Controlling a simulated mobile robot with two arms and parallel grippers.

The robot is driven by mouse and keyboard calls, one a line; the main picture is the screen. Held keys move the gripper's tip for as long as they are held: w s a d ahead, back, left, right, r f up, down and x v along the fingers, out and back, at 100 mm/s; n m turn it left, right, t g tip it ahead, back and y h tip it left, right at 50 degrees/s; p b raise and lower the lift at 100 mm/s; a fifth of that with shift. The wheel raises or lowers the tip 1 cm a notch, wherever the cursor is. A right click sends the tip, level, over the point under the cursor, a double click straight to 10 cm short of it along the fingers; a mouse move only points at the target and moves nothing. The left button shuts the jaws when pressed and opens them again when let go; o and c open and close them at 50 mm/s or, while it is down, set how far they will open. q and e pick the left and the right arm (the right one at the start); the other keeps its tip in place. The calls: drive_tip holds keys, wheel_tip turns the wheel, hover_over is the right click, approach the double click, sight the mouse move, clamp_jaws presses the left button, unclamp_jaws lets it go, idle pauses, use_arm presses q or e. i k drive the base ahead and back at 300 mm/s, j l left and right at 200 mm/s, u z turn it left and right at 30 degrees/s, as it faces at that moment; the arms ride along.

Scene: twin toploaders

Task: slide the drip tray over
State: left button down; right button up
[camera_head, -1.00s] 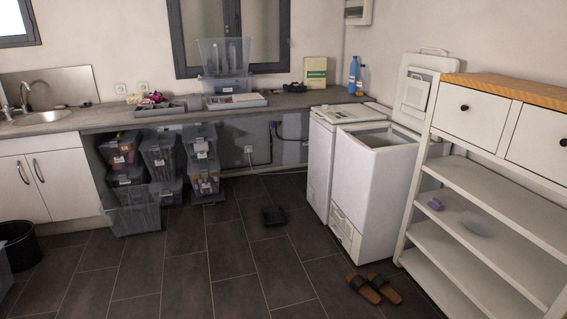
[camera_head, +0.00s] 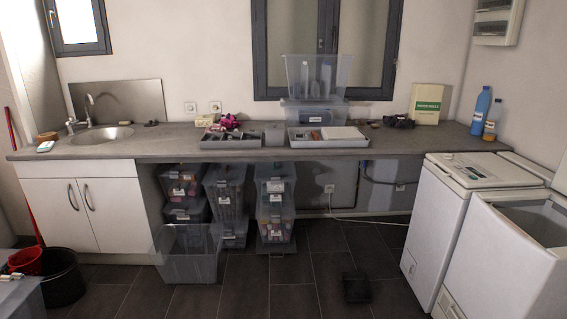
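A grey shallow tray (camera_head: 327,143) lies on the worktop below the window, with a pale flat item in it. A second grey tray (camera_head: 232,143), divided and holding small dark items, lies to its left. A flat dark object (camera_head: 356,287) lies on the floor in front of the counter; its kind is unclear. I cannot tell which of these is the drip tray. Neither of my grippers shows in the view.
The worktop (camera_head: 390,140) runs from the sink (camera_head: 103,135) to the two white toploaders (camera_head: 458,205) at the right. Clear stacked bins (camera_head: 275,205) fill the space underneath. An empty clear bin (camera_head: 188,265) stands in front. Dark floor tiles (camera_head: 300,295) are mostly free.

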sight(356, 286)
drive_tip(key=i+z, duration=0.15)
drive_tip(key=i, duration=0.3)
drive_tip(key=i+j+z, duration=0.15)
drive_tip(key=i, duration=0.35)
drive_tip(key=i+j+z, duration=0.15)
drive_tip(key=i, duration=0.3)
drive_tip(key=i+j+z, duration=0.1)
drive_tip(key=i, duration=0.35)
drive_tip(key=j, duration=0.1)
